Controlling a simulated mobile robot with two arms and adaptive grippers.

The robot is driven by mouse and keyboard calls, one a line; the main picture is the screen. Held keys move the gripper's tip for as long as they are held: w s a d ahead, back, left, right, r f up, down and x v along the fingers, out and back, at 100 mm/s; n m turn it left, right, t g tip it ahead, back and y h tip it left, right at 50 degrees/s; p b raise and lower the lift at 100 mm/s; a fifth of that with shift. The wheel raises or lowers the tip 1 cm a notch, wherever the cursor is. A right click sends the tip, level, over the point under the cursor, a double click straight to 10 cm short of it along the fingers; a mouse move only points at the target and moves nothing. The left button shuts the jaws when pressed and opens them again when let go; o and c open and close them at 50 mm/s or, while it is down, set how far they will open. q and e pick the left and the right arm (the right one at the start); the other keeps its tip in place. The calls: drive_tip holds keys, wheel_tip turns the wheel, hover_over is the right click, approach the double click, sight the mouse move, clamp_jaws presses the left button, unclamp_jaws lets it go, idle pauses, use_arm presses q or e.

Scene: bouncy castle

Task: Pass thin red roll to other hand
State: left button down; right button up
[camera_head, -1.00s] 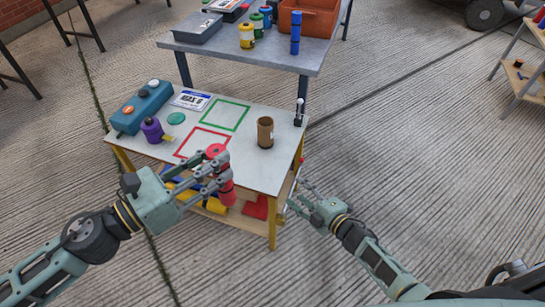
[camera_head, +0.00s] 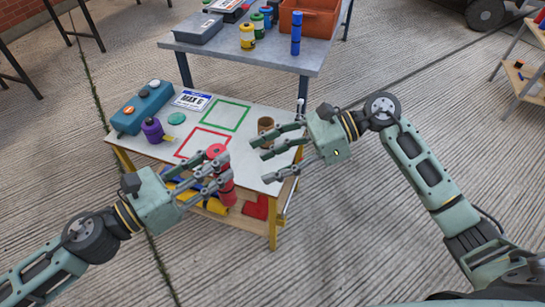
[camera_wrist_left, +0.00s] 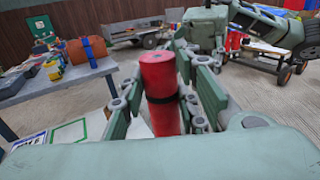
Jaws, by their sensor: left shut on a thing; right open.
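The thin red roll (camera_head: 226,188) with a dark band is upright in my left gripper (camera_head: 222,180), which is shut on it above the table's front edge. In the left wrist view the red roll (camera_wrist_left: 160,90) stands between the fingers. My right gripper (camera_head: 268,158) is open and empty, its fingers pointing left toward the roll with a gap between them. In the left wrist view part of my right arm (camera_wrist_left: 205,30) shows behind the roll.
The small table (camera_head: 255,180) bears a teal box (camera_head: 143,108), a purple spool (camera_head: 152,130), red and green outlined squares, and a brown tube (camera_head: 265,126), partly hidden by my right gripper. A grey table (camera_head: 300,62) behind holds a blue roll (camera_head: 296,34) and an orange bin (camera_head: 308,20).

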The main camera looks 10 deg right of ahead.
drive_tip(key=x, duration=1.1)
drive_tip(key=shift+a, duration=0.35)
drive_tip(key=shift+f, duration=0.1)
drive_tip(key=c, duration=1.3)
use_arm(q)
drive_tip(key=c, duration=1.3)
unclamp_jaws()
use_arm(e)
clamp_jaws()
use_arm(q)
drive_tip(key=shift+o, duration=0.2)
drive_tip(key=shift+a, duration=0.1)
